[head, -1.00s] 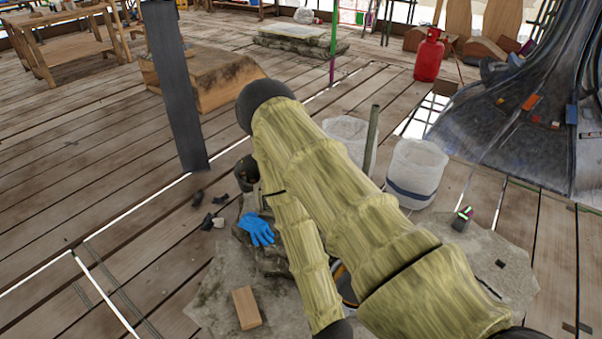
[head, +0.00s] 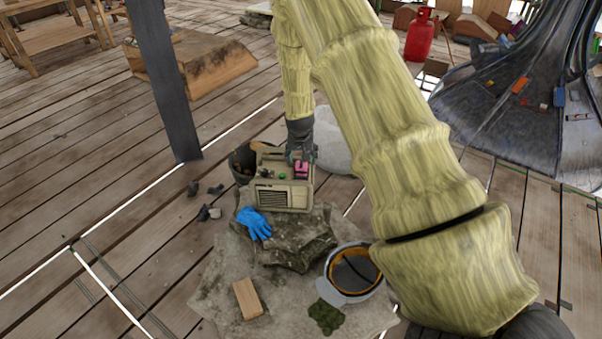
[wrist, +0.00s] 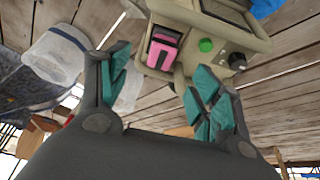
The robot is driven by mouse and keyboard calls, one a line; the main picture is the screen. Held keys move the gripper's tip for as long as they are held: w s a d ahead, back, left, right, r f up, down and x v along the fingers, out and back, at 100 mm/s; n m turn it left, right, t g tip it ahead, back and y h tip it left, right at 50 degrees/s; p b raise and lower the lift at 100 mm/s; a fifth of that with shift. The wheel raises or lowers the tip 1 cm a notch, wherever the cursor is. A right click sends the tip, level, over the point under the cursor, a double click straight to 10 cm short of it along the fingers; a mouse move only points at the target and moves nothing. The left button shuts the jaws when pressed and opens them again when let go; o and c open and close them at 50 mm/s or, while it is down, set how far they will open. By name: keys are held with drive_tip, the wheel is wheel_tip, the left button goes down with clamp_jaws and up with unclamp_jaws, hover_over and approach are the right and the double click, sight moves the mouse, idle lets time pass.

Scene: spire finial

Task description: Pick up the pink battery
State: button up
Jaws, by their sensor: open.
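The pink battery (head: 301,169) sits at the top right of a beige boxy device (head: 280,192), which stands on a rock slab. In the wrist view the pink battery (wrist: 163,47) is seated in the beige device (wrist: 190,20), with a green round button beside it. My gripper (wrist: 160,95) is open, its teal-padded fingers apart and empty. The battery shows beyond the fingertips, roughly between them and not held. In the head view my gripper (head: 302,158) is close to the device's right top, small and partly hidden.
A blue glove (head: 254,223) lies on the rock (head: 295,245) in front of the device. A helmet (head: 353,272), a wooden block (head: 248,298) and a dark bucket (head: 241,160) are nearby. A dark post (head: 165,80) stands to the left. White sacks are behind my arm.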

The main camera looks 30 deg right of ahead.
hover_over(301, 165)
drive_tip(key=s, duration=0.2)
drive_tip(key=f, duration=0.2)
drive_tip(key=a+f, duration=0.1)
drive_tip(key=f, duration=0.1)
drive_tip(key=shift+w+p+x, duration=0.1)
drive_tip(key=shift+p+x, duration=0.3)
drive_tip(key=shift+x, duration=1)
drive_tip(key=shift+w+p+x, duration=0.15)
drive_tip(key=shift+p+x, duration=0.2)
drive_tip(key=shift+x, duration=1.1)
drive_tip(key=shift+a, duration=0.15)
clamp_jaws()
